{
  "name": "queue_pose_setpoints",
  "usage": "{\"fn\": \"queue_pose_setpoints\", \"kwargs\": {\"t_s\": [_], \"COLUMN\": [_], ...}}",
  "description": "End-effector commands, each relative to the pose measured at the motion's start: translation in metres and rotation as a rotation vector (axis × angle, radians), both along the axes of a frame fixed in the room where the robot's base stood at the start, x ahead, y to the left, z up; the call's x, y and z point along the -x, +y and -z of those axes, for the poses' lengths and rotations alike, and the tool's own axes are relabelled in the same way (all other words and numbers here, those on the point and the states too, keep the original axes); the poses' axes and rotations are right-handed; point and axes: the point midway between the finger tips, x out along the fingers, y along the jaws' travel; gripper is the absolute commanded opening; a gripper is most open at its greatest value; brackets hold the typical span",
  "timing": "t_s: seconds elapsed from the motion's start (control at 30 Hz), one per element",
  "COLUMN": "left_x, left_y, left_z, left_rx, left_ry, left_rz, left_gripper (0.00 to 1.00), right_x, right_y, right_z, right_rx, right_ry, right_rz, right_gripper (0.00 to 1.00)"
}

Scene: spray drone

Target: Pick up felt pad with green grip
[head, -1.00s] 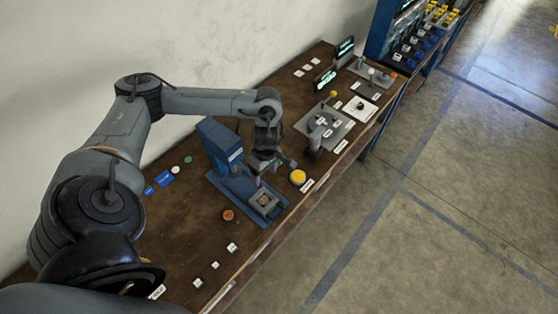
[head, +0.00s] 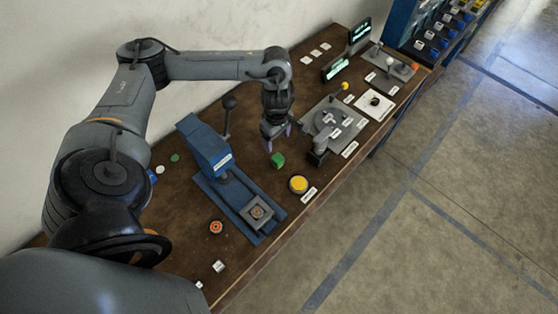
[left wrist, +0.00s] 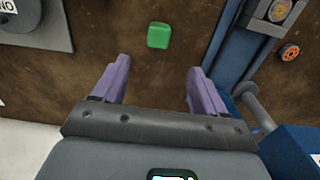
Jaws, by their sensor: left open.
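The green grip (head: 277,160) is a small green block on the brown table, between the blue press and the yellow button in the head view. It also shows in the left wrist view (left wrist: 158,36), ahead of the fingertips and between their lines. Any felt pad under it is hidden or too small to tell. My left gripper (head: 277,143) is open and empty, just above and behind the green grip, with its purple fingers apart in the left wrist view (left wrist: 153,80). My right gripper is not in view.
The blue press (head: 208,155) with its lever stands left of the grip. A yellow button (head: 298,184) sits to its right, near the table's front edge. A grey plate fixture (head: 332,122) lies right of my gripper. An orange-ringed round part (head: 216,227) lies in front of the press.

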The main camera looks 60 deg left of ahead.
Motion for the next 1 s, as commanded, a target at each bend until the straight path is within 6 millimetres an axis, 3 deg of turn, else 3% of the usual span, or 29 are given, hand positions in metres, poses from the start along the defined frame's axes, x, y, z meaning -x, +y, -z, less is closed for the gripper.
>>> {"fn": "queue_pose_setpoints", "kwargs": {"t_s": [0.03, 0.1, 0.5, 0.87, 1.0], "left_x": [0.000, 0.000, 0.001, 0.000, 0.000], "left_y": [0.000, 0.000, -0.001, 0.000, -0.002], "left_z": [0.014, 0.022, 0.070, 0.091, 0.107], "left_rx": [0.000, 0.000, 0.002, 0.000, 0.001], "left_ry": [-0.001, -0.001, 0.003, 0.001, 0.003], "left_rz": [0.000, -0.001, -0.001, -0.001, -0.001], "left_gripper": [0.72, 0.72, 0.72, 0.72, 0.72], "right_x": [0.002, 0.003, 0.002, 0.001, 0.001], "right_y": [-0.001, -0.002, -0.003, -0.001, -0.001], "right_z": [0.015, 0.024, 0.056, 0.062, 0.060], "right_rx": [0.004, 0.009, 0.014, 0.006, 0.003], "right_ry": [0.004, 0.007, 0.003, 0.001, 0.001], "right_rz": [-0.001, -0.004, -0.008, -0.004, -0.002], "right_gripper": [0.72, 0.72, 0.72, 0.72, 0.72]}}
